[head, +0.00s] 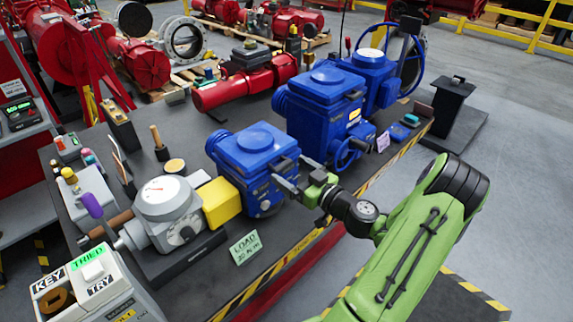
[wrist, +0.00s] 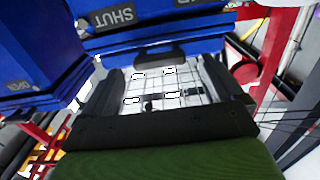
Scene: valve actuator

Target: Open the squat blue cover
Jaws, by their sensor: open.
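The squat blue cover (head: 252,146) is the lid with a low round top on the shorter blue actuator (head: 262,188), mid-bench in the head view. It looks closed. My gripper (head: 291,172) is open beside the right side of this actuator, and I cannot tell whether it touches. In the wrist view my gripper (wrist: 163,78) has its dark fingers spread, with nothing held between them. A blue housing with an upside-down SHUT label (wrist: 115,18) fills the top of that view, beyond the fingers. Another blue face with an OPEN label (wrist: 18,87) is at left.
A taller blue actuator (head: 322,105) with handwheels stands close behind and right. A yellow block (head: 222,203) and a grey gauge unit (head: 168,210) stand left of the squat one. A LOAD card (head: 244,248) stands in front. The bench's front edge is striped.

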